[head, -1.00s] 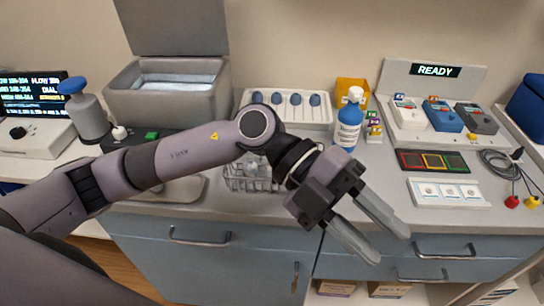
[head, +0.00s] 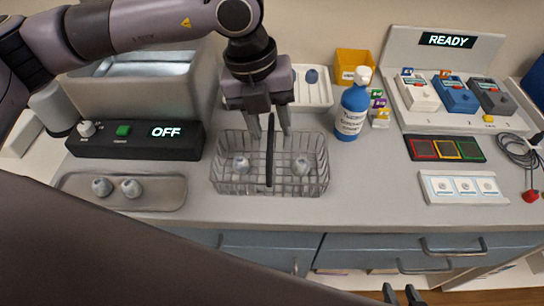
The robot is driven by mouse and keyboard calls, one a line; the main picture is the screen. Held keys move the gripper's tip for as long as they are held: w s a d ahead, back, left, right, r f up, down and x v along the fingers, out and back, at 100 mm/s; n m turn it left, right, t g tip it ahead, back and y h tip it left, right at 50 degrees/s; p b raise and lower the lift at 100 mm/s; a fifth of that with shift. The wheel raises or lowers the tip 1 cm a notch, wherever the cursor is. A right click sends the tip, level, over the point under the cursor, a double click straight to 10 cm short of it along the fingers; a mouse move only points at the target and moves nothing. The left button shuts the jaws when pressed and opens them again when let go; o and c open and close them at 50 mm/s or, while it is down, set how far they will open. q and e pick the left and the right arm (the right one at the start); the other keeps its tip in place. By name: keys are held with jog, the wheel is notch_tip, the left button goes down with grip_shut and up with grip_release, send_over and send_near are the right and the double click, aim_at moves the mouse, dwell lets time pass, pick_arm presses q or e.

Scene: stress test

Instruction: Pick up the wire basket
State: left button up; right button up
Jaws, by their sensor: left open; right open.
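The wire basket (head: 225,176) stands on the counter in the middle of the head view. It is a grey wire frame with a dark upright handle (head: 269,158). Two small pale knobbed pieces (head: 241,164) (head: 301,166) sit inside it. My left gripper (head: 271,132) points down over the basket's back part. Its fingers are open, one on each side of the handle's top as seen here; I cannot tell whether they touch it. My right gripper (head: 403,294) shows only its dark fingertips, apart and empty, at the bottom edge in front of the cabinets.
A grey tray (head: 80,183) with two similar pieces lies left of the basket. Behind it is a black control box (head: 135,140) reading OFF. A blue bottle (head: 352,108) stands right of the basket. The counter (head: 372,190) between basket and white panel (head: 462,187) is clear.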

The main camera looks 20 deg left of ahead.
aim_at(270, 133)
pick_arm(q)
jog(key=f, duration=0.2)
jog(key=f+p, duration=0.1)
jog(key=f, duration=0.2)
jog(key=shift+w+d+f, duration=0.15)
jog(key=shift+w+f, duration=0.05)
grip_shut()
jog(key=shift+r, duration=0.15)
